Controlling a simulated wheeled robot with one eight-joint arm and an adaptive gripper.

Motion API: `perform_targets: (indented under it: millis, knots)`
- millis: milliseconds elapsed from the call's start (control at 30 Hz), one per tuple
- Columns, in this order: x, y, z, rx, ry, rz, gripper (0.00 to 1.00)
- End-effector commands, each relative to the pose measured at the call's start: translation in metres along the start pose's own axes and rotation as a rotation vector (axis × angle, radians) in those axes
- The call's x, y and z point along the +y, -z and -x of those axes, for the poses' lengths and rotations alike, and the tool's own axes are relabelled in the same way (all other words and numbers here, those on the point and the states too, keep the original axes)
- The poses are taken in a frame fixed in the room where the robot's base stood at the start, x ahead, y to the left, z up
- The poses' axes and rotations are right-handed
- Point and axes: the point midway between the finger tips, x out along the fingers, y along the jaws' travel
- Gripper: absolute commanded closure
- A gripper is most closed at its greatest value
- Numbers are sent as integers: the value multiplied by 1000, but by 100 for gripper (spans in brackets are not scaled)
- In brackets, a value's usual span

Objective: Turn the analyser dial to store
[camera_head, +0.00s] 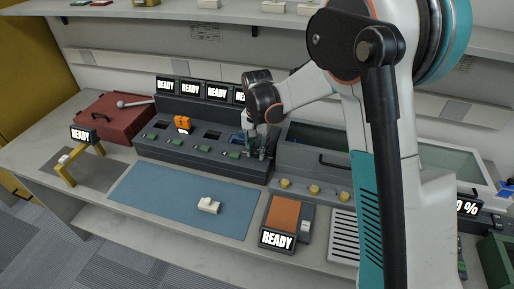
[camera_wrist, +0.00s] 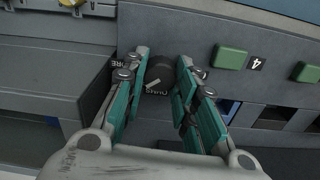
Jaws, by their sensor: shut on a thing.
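The analyser dial (camera_wrist: 160,70) is a dark round knob on the grey panel in the wrist view. My gripper (camera_wrist: 160,78) is shut on it, with one teal finger on each side. A short pale pointer mark (camera_wrist: 152,85) shows on the dial's lower left edge. A label ending in "RE" (camera_wrist: 117,63) is left of the dial, partly covered by a finger. Another label (camera_wrist: 157,92), seemingly "CHANS", is just below it. In the head view my gripper (camera_head: 257,146) is at the right end of the grey console (camera_head: 200,157); the dial is hidden there.
Green buttons (camera_wrist: 229,57) and open slots are right of the dial in the wrist view. In the head view, READY screens (camera_head: 217,93) stand behind the console, an orange radio (camera_head: 182,124) sits in it, and a blue mat (camera_head: 165,197) bears a pale object (camera_head: 209,205).

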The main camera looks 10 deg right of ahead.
Motion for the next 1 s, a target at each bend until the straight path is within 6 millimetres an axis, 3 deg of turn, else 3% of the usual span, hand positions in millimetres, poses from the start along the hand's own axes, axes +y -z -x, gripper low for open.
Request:
perform_targets:
  millis: [600,1000]
  knots:
    - [0,1,0,1,1,-536,97]
    - [0,1,0,1,1,-698,97]
